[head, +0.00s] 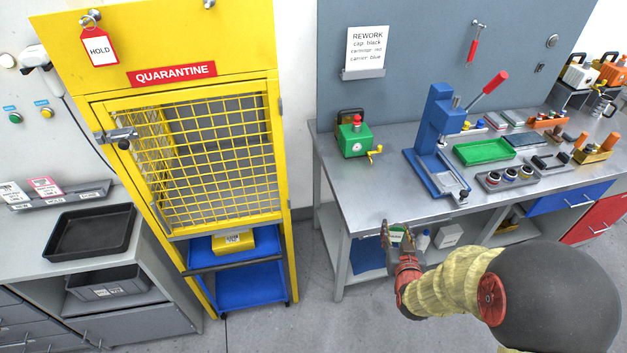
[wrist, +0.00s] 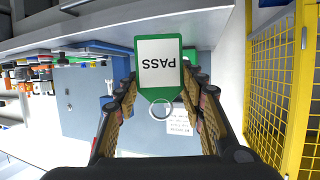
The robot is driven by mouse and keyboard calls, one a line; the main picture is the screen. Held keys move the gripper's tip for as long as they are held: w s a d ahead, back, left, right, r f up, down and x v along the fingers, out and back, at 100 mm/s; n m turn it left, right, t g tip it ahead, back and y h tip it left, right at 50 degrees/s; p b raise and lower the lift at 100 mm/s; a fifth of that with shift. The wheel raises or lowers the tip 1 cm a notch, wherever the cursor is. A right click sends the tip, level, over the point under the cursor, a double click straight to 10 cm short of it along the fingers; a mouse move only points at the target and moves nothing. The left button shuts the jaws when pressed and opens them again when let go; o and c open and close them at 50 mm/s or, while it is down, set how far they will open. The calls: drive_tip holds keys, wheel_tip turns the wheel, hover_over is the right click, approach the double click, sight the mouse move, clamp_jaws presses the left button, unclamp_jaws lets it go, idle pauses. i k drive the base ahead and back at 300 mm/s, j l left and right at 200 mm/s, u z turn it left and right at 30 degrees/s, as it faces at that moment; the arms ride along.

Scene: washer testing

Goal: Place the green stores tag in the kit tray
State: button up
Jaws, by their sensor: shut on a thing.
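A green tag (wrist: 140,72) with a white PASS label is between the two fingers of my gripper (wrist: 163,88) in the wrist view, its lettering upside down and a ring at its lower end. In the head view, my gripper (head: 398,238) is shut on the tag in front of the workbench, below its top edge. The tag shows only small and partly hidden there. A shallow green tray (head: 484,151) lies on the workbench, and a black tray (head: 92,232) sits on the grey counter at left. I cannot tell which is the kit tray.
The yellow QUARANTINE cage (head: 215,160) stands between counter and workbench (head: 370,190), its mesh door closed. A blue press (head: 437,140) and a green box with a crank (head: 354,140) stand on the bench. A small holder with caps (head: 510,178) sits before the green tray.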

sight(102, 240)
drive_tip(key=k+j, duration=0.1)
drive_tip(key=j, duration=1.35)
drive_tip(key=k+j, duration=0.15)
drive_tip(key=j, duration=0.55)
drive_tip(key=k+j, duration=0.1)
drive_tip(key=j, duration=1.35)
drive_tip(key=k+j, duration=0.15)
drive_tip(key=j, duration=0.55)
drive_tip(key=k+j, duration=0.1)
drive_tip(key=j, duration=0.65)
